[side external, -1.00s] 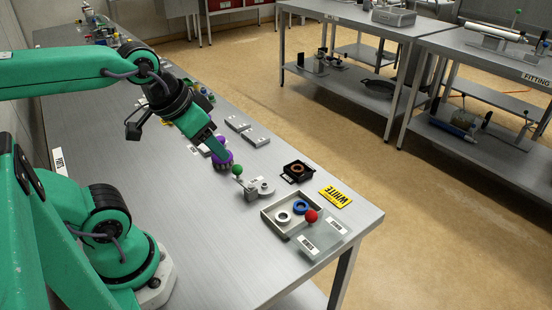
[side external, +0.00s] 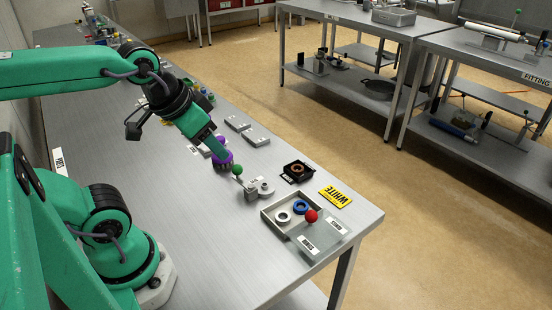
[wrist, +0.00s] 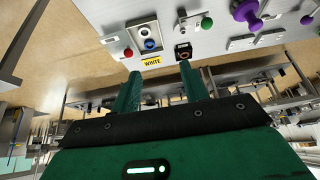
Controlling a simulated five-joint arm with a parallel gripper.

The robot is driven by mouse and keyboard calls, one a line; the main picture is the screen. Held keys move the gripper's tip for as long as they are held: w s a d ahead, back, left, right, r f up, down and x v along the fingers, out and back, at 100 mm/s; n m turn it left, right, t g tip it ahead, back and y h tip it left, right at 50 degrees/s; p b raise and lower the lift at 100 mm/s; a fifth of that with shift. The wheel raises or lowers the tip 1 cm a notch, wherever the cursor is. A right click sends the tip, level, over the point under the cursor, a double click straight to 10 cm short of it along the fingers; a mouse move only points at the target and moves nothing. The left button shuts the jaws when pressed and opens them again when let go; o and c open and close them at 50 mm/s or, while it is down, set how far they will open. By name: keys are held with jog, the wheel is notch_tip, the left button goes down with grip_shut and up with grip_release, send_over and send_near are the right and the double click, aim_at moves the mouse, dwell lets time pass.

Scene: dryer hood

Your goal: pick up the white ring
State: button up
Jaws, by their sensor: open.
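The white ring (side external: 284,217) lies in a shallow pale tray (side external: 266,215) near the right end of the bench, beside a blue ring (side external: 301,208). In the wrist view the white ring (wrist: 144,31) shows in the tray at the top, with the blue ring (wrist: 150,44) beside it. A clear panel with a red ball knob (side external: 311,216) sits at the tray's front right side. My gripper (wrist: 160,71) is open and empty, its two fingers apart. In the side view it is above the bench, left of and apart from the tray, near a purple knob (side external: 222,160).
A grey fixture with a green ball (side external: 237,169) stands between my gripper and the tray. A black holder with a copper-coloured ring (side external: 297,169) and a yellow WHITE plate (side external: 336,196) are behind the tray. Flat grey blocks (side external: 256,140) lie farther back. The bench front is clear.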

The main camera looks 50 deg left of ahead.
jog(key=shift+w, duration=0.1)
jog(key=n+g, duration=0.5)
jog(key=g, duration=0.1)
send_over(281, 220)
jog(key=f, duration=1.6)
jog(key=shift+w+a+f, duration=0.15)
jog(key=shift+w+a, duration=0.1)
jog(key=shift+a, duration=0.1)
jog(key=shift+f, duration=0.1)
jog(key=shift+f, duration=1.2)
